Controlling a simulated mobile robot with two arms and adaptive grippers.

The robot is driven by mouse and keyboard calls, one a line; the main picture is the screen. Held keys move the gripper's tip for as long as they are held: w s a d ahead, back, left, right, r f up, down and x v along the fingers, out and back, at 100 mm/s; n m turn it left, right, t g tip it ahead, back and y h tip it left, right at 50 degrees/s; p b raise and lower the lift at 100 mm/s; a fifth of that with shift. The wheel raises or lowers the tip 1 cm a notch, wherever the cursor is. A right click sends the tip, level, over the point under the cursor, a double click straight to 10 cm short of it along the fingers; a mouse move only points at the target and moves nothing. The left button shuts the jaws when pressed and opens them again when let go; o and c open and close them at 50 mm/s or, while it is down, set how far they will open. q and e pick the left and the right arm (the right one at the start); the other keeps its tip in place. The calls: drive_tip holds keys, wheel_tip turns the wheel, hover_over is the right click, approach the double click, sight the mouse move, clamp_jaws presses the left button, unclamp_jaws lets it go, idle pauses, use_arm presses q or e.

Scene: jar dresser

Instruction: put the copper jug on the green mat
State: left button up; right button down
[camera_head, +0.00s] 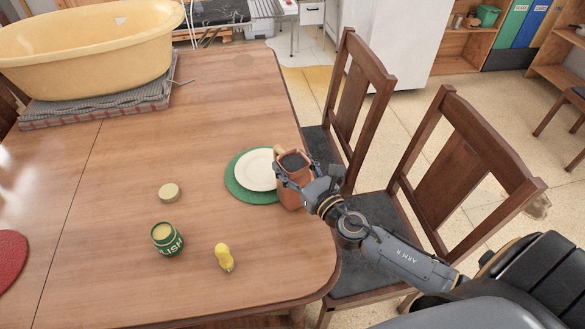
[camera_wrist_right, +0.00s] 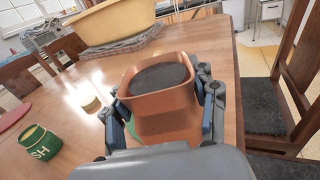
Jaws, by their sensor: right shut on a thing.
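The copper jug (camera_head: 290,195) is upright near the table's right edge, at the right side of the green mat (camera_head: 234,187). My right gripper (camera_head: 308,181) is shut on it, a finger on each side. In the right wrist view the jug (camera_wrist_right: 162,124) fills the middle, with a dark inside. A white plate (camera_head: 256,170) lies on the mat and covers most of it. The jug hides the mat's right part, and I cannot tell whether its base touches the table or mat. My left gripper is not in view.
An open green tin (camera_head: 167,240), its lid (camera_head: 169,192) and a small yellow object (camera_head: 224,258) stand on the table (camera_head: 120,230). A red mat (camera_head: 10,262) lies far left. A yellow tub (camera_head: 90,50) is at the back. Chairs (camera_head: 460,170) stand at right.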

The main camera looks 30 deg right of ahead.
drive_tip(key=shift+f, duration=0.1)
drive_tip(key=shift+c, duration=2.1)
unclamp_jaws()
drive_tip(key=shift+r, duration=0.25)
drive_tip(key=s+d+b, duration=0.1)
drive_tip(key=s+b, duration=0.2)
drive_tip(key=s, duration=0.9)
drive_tip(key=shift+d+f+b, duration=0.15)
drive_tip(key=shift+b, duration=0.25)
